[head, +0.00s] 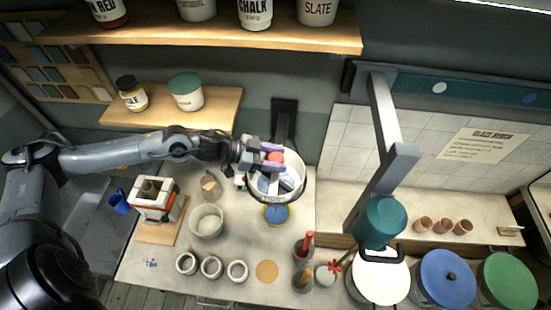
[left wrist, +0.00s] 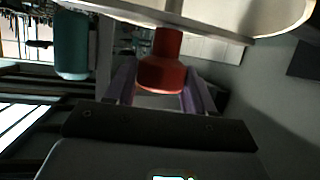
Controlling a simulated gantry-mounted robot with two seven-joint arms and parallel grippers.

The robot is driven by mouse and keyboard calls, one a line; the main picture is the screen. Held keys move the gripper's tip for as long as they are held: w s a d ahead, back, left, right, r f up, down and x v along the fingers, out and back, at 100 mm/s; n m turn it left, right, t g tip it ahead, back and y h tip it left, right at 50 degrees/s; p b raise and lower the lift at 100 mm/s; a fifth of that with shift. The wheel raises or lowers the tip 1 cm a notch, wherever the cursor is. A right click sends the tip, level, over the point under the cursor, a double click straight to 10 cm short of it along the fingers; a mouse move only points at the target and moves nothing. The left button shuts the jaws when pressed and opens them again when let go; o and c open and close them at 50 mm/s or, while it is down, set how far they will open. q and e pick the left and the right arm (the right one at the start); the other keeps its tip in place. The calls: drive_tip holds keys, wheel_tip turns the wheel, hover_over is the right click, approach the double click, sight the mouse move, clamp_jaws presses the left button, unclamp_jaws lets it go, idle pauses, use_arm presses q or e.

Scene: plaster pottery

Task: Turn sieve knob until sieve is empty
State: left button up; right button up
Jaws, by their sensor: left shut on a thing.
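The sieve (head: 301,193) is a round white-walled drum with a dark lower rim, held on a dark wall bracket (head: 285,112). Inside I see pale and bluish patches; I cannot tell how much material lies there. Its red knob (head: 277,156) is at the top of the drum. My left gripper (head: 272,157) reaches in from the left, its purple fingers shut on the knob. In the left wrist view, the knob (left wrist: 162,74) sits between the fingers, beneath the pale drum (left wrist: 225,17). A blue round container (head: 276,215) stands under the sieve. My right gripper is not in view.
A pale bowl (head: 207,221) and several small pots (head: 211,267) stand on the counter left of the sieve. A red-handled tool (head: 304,244) in a cup stands in front. A shelf (head: 200,106) is above my left arm.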

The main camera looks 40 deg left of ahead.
use_arm(q)
drive_tip(key=m+g+h+b, duration=0.1)
drive_tip(key=m+g+b, duration=0.1)
drive_tip(key=b, duration=0.1)
drive_tip(key=m+g+h+b, duration=0.2)
drive_tip(key=m+g+b, duration=0.1)
drive_tip(key=b, duration=0.1)
drive_tip(key=shift+w+m+h, duration=0.15)
drive_tip(key=shift+m+h, duration=0.15)
drive_tip(key=shift+m+g+h+b, duration=0.3)
drive_tip(key=shift+m+g+b, duration=1.4)
drive_tip(key=shift+g, duration=0.4)
drive_tip(key=shift+r, duration=0.1)
drive_tip(key=o, duration=1)
drive_tip(key=shift+c, duration=0.2)
